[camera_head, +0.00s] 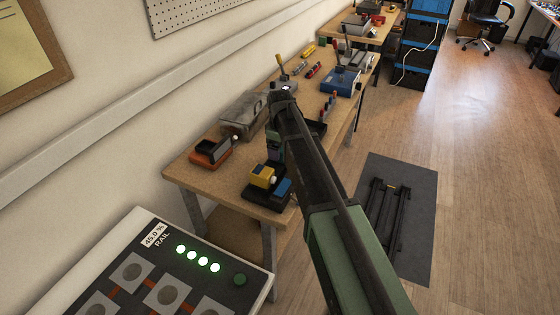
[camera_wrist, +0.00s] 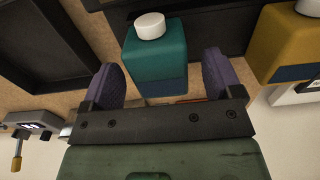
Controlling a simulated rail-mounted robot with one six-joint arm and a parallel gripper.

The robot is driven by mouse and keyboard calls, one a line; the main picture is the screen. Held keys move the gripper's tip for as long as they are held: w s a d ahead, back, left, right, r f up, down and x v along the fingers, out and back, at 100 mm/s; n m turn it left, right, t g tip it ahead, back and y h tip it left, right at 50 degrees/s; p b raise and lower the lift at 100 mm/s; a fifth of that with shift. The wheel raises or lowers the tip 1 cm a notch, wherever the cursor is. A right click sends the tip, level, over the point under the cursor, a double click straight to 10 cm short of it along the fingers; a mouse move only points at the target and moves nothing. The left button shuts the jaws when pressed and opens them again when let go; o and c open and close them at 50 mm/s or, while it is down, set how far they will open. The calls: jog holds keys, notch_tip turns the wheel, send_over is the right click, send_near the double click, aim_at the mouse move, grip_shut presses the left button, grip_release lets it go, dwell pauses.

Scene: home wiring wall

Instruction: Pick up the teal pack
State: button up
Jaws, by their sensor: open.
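The teal pack (camera_wrist: 156,55) shows in the wrist view, with a white round cap on top and a dark blue band lower down. My gripper (camera_wrist: 160,74) is open, with one purple finger on each side of the pack. The pack stands between the fingers, and I cannot tell whether either finger touches it. In the head view my arm covers most of this spot, so the pack is not clear there.
A yellow pack (camera_wrist: 284,45) stands to the right in the wrist view; it also shows in the head view (camera_head: 262,177). A dark tray (camera_wrist: 45,45) lies to the left. On the wooden bench (camera_head: 190,170) are an orange-based device (camera_head: 210,152) and a grey box (camera_head: 243,114).

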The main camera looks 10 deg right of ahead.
notch_tip(320, 180, down, 3)
jog(key=shift+f+b, duration=0.1)
jog(key=shift+b, duration=0.7)
jog(key=shift+r, duration=0.25)
jog(key=c, duration=1.2)
jog(key=shift+r+p, duration=0.1)
jog(key=shift+p, duration=0.3)
